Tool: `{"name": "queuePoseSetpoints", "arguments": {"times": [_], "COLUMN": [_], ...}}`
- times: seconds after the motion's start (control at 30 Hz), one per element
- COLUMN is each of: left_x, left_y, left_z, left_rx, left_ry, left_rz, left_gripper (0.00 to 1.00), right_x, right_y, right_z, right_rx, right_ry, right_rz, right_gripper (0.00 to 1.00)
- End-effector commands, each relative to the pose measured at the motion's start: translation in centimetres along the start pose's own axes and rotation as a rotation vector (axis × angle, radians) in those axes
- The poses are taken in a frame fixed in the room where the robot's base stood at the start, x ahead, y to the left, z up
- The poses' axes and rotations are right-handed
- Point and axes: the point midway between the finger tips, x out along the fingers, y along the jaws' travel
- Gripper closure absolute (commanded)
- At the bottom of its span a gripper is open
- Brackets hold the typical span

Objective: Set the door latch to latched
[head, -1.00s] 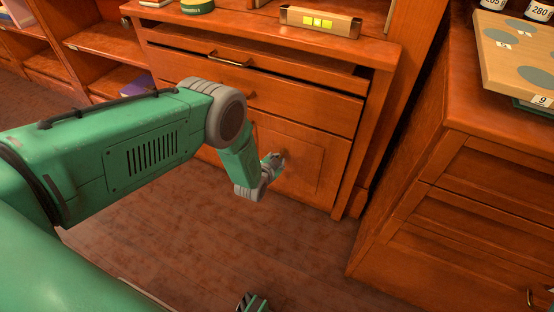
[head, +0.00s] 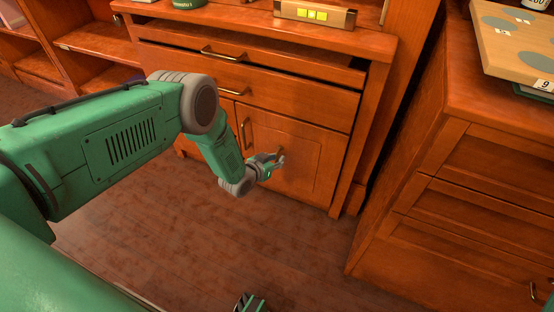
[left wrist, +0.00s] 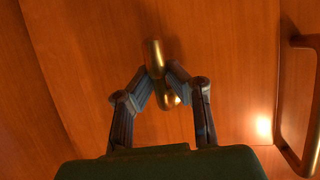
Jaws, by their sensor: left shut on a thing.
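The door latch (left wrist: 153,56) is a small brass turn handle on a wooden cupboard door. In the left wrist view its bar runs nearly upright, tilted slightly. My left gripper (left wrist: 166,82) is shut on it, with one finger at each side of its lower part. In the head view my left gripper (head: 274,163) is at the front of the lower right cupboard door (head: 307,181), which looks closed. The latch is small and partly hidden there, and I cannot tell its setting.
A brass door pull (head: 246,134) stands beside the latch; it also shows in the left wrist view (left wrist: 309,130). Drawers with a brass pull (head: 222,55) are above the door. A second wooden cabinet (head: 478,185) stands at the right. The floor in front is clear.

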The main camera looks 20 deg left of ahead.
Motion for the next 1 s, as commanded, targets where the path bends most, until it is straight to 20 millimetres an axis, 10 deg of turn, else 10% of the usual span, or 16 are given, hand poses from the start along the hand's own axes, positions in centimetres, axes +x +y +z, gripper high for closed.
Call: {"name": "queuePoseSetpoints", "arguments": {"times": [0.33,0.43,1.0], "left_x": [-0.1,-0.1,-2.5], "left_y": [-0.1,-0.1,0.0], "left_z": [0.3,0.3,0.1], "left_rx": [-0.002,-0.002,-0.001], "left_ry": [-0.007,-0.006,-0.005], "left_rz": [-0.001,-0.001,0.000], "left_gripper": [1.00,0.65,0.65], "right_x": [0.0,0.0,-0.1], "right_y": [0.0,0.0,0.0], "right_z": [0.0,0.0,0.1], "right_rx": [0.000,0.000,0.000], "right_ry": [0.000,0.000,0.003], "right_rz": [0.000,0.000,0.000], "right_gripper": [0.65,0.65,0.65]}}
